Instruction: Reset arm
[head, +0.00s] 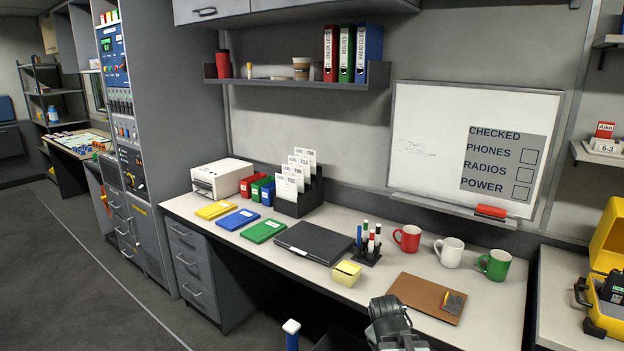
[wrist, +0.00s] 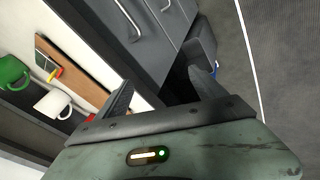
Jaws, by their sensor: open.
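My gripper (wrist: 163,90) is open and empty in the wrist view, its two dark fingers spread apart. Grey drawers and dark floor show beyond the fingers. In the head view part of my arm (head: 390,318) shows at the bottom, in front of the desk's near edge. The fingertips cannot be made out in the head view. The desk (head: 330,285) lies beyond my arm. The brown clipboard (head: 415,293) on it is the closest desk item to my arm.
A red mug (head: 407,238), a white mug (head: 449,252) and a green mug (head: 494,265) stand near the clipboard. Open floor (head: 75,285) lies at left.

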